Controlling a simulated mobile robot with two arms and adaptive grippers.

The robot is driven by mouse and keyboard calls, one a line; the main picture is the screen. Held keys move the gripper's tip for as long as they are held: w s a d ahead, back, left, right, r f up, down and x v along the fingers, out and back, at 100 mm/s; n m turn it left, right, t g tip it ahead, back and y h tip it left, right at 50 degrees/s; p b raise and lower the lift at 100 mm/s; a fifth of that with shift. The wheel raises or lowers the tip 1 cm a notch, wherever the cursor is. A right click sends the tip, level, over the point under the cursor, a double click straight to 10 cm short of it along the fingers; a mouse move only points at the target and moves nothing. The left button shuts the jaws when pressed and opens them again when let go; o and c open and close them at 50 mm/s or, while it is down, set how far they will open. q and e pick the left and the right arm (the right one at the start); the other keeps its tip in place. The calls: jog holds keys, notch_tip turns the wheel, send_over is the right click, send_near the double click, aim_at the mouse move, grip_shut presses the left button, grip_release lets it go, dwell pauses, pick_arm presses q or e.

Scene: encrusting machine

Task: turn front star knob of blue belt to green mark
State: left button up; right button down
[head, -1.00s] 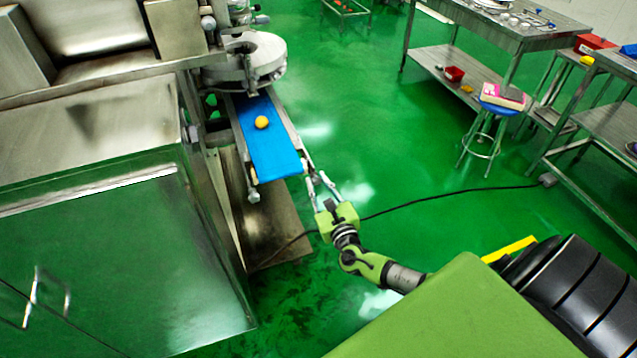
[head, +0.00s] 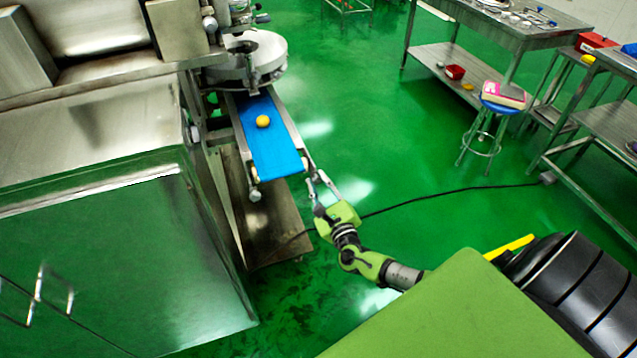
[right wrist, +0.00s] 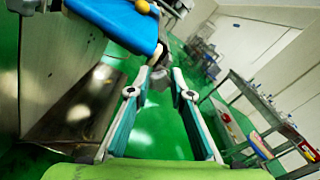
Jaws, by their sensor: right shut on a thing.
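The blue belt (head: 272,150) slopes out of the machine toward me with a yellow ball (head: 263,121) on it. My right gripper (head: 317,177) is at the belt's front right corner. In the right wrist view, its two fingers (right wrist: 160,74) are closed around a small grey knob (right wrist: 159,81) beside the blue belt (right wrist: 120,24). The knob's star shape is hard to make out, and the fingers hide it in the head view. I cannot make out a green mark. My left gripper is not in view.
The steel machine cabinet (head: 120,250) stands left of the belt. A black cable (head: 440,198) crosses the green floor. A blue stool (head: 489,125) and steel tables (head: 530,42) stand at the right.

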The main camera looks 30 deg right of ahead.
jog(key=c, duration=1.8)
grip_release()
jog(key=v, duration=1.2)
